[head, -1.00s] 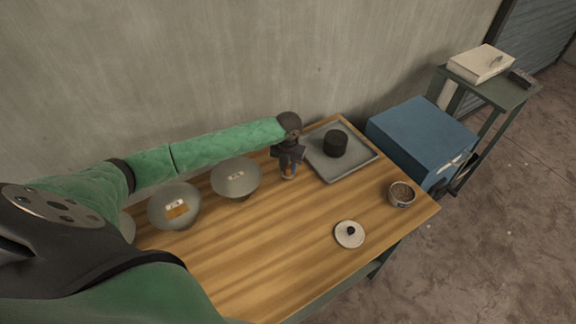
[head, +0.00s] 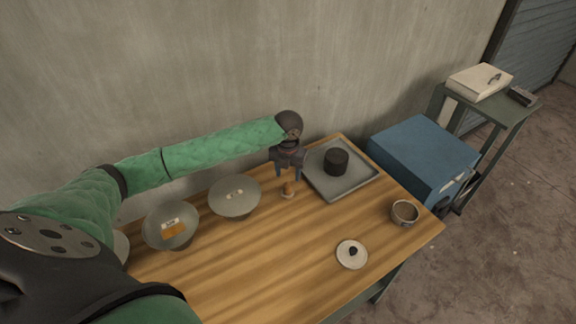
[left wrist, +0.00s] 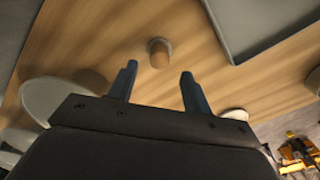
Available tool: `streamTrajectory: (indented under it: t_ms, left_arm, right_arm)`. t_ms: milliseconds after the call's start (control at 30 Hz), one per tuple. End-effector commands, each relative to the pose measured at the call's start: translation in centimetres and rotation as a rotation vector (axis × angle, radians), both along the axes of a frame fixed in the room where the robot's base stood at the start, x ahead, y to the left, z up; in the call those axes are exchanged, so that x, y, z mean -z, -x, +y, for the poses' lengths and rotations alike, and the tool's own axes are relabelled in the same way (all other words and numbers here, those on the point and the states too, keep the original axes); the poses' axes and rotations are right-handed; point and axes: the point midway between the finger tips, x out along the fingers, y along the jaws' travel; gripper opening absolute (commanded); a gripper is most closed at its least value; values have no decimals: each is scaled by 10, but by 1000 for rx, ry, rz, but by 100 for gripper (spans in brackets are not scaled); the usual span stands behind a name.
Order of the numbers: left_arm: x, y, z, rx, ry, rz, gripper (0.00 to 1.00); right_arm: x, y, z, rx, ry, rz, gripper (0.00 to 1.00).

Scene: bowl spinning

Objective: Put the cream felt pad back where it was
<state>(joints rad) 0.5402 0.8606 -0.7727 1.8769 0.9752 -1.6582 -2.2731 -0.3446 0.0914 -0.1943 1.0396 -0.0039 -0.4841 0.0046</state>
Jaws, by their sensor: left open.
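A round cream disc with a dark knob (head: 351,254) lies flat on the wooden table near the front right edge; it looks like the cream felt pad, though I cannot confirm felt. A short wooden peg on a small round base (head: 288,190) stands upright between the bowls and the grey tray. It also shows in the left wrist view (left wrist: 159,54). My left gripper (head: 286,178) is open and empty just above the peg, its fingers apart on either side. In the left wrist view, the peg shows beyond the gap between the fingertips (left wrist: 158,69). My right gripper is out of sight.
Two bowls, one with an orange label (head: 158,239) and one paler (head: 234,206), stand left of the peg. A grey tray (head: 322,190) holds a black cylinder (head: 336,162). A small cup (head: 404,213) is near the right edge. The table's front middle is clear.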

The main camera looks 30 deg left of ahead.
Motion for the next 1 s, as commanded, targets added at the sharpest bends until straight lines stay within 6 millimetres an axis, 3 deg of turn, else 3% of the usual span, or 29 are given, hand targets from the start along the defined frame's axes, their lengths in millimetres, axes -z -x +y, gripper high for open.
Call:
streamTrajectory:
  t_ms: [33,400,1000]
  left_arm:
    - [-7,-1,0,2,-1,-4,50]
    - [-51,0,0,1,1,-1,50]
    - [-56,0,0,0,0,0,50]
  right_arm:
    - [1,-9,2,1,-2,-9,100]
    - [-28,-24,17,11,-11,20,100]
    - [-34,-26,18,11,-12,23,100]
